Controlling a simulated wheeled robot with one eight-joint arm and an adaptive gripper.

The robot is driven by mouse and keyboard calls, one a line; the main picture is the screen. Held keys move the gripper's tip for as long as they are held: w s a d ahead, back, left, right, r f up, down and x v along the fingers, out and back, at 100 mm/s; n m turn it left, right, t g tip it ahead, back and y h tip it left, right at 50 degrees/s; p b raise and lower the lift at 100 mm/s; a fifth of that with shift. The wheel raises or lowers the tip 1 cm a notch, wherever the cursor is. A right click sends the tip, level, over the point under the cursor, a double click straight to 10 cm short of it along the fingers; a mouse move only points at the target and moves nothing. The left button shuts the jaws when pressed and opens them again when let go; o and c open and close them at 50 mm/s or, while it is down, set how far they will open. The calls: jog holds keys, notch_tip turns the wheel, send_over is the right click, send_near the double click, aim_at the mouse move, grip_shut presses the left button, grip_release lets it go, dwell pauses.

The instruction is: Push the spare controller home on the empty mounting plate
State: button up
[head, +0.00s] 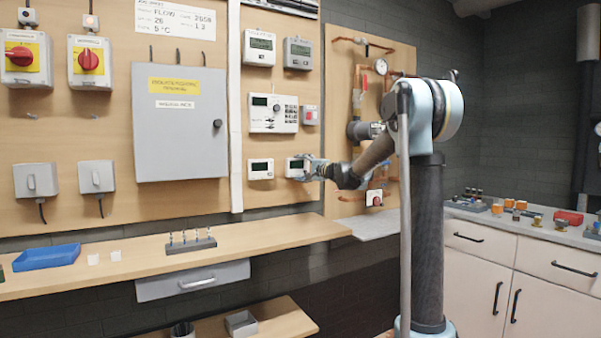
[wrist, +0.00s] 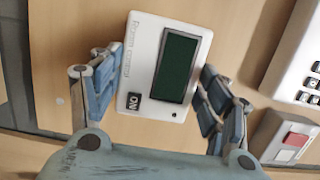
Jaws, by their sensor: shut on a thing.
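The spare controller (wrist: 142,62) is a white box with a dark screen and a black ON button. It lies between the blue finger pads of my gripper (wrist: 160,76), which is shut on it, one finger on each side. In the head view my gripper (head: 313,168) holds the controller (head: 294,167) at the wooden wall board, right of a similar small white controller (head: 260,169). The mounting plate does not show; the controller may cover it. I cannot tell whether the controller touches the plate or stands slightly off it.
A wide programmer (head: 274,127) and a red-and-white switch (head: 309,115) sit just above. Two more controllers, one white (head: 259,58) and one grey (head: 297,64), hang higher. A wooden shelf (head: 270,232) runs below, and a pipe board (head: 340,110) stands to the right.

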jog(key=shift+w+a, duration=0.1)
jog(key=shift+w, duration=0.15)
dwell(0.3)
jog(key=o, duration=0.9)
jog(key=shift+s+a+v, duration=0.35)
jog(key=shift+v, duration=1.95)
jog(key=shift+s+a+v, duration=0.3)
jog(key=shift+s+v, duration=0.05)
jog(key=shift+v, duration=1.9)
jog(key=shift+s+a+v, duration=0.35)
jog(key=shift+v, duration=1.95)
